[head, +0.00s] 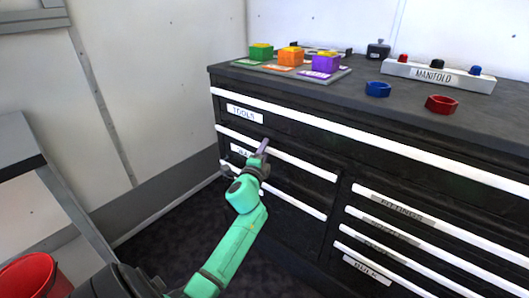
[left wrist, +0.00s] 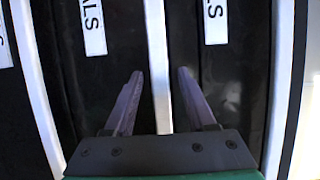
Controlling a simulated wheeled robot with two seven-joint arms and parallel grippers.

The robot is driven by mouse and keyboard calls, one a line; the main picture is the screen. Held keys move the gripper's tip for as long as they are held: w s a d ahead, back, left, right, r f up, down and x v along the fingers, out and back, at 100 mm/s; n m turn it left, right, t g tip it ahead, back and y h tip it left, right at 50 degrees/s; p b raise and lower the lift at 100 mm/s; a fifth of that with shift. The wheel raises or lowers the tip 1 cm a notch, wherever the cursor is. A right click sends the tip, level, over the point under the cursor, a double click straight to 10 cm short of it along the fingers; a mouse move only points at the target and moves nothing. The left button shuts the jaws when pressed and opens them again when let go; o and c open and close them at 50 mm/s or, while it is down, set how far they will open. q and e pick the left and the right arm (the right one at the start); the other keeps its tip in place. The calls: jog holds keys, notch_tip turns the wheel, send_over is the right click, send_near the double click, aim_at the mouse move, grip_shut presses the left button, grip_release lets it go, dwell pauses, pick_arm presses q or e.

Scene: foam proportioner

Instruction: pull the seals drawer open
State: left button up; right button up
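The black drawer cabinet (head: 285,160) has white bar handles. The top left drawer reads TOOLS (head: 245,113). The drawer below has a label (head: 240,150) partly hidden by my gripper; in the left wrist view this label (left wrist: 93,25) ends in "ALS", which fits the seals drawer. Its white handle (head: 305,164) looks closed against the cabinet and also shows in the left wrist view (left wrist: 157,60). My left gripper (head: 261,148) is at this handle. In the left wrist view its open fingers (left wrist: 161,78) lie on either side of the handle; contact cannot be told. My right gripper is out of view.
Narrower drawers (head: 400,235) are at right. A red bucket (head: 35,278) and grey rack (head: 20,150) stand at left. The floor before the cabinet shows free room.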

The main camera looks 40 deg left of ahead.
pick_arm(q)
grip_shut()
dwell(1.2)
